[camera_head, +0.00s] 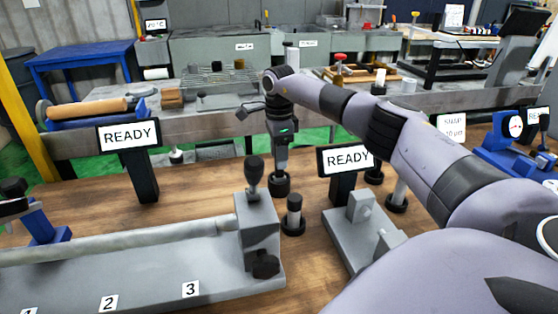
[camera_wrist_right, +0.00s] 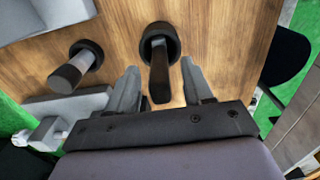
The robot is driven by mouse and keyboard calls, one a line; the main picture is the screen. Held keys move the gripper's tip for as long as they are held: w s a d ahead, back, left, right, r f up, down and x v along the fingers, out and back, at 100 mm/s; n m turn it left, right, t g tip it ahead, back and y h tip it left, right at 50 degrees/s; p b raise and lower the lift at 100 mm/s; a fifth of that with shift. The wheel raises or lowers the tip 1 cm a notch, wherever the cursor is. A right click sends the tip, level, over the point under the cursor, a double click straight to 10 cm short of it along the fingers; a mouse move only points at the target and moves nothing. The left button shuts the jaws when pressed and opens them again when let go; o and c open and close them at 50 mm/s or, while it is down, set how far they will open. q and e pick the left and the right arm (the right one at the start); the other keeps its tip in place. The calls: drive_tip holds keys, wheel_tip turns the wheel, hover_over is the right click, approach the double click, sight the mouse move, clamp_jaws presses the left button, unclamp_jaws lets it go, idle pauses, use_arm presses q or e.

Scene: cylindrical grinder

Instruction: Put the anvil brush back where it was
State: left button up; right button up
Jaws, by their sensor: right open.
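My right gripper (camera_head: 280,160) points down over the wooden bench in the head view. Below it is a round black holder (camera_head: 279,187). In the right wrist view, a dark handle, probably the anvil brush (camera_wrist_right: 160,84), stands in the black holder (camera_wrist_right: 150,33). The open fingers of my right gripper (camera_wrist_right: 159,72) lie on either side of this handle, with gaps visible on both sides. The handle is mostly hidden by the gripper in the head view. My left gripper is out of view.
The grey grinder bed (camera_head: 150,270) fills the front left. A READY sign (camera_head: 345,160) and a grey fixture (camera_head: 350,235) are to the right. Another READY sign (camera_head: 130,136) stands left.

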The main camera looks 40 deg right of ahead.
wheel_tip(320, 180, up, 10)
drive_tip(key=shift+f, duration=0.1)
idle(0.7)
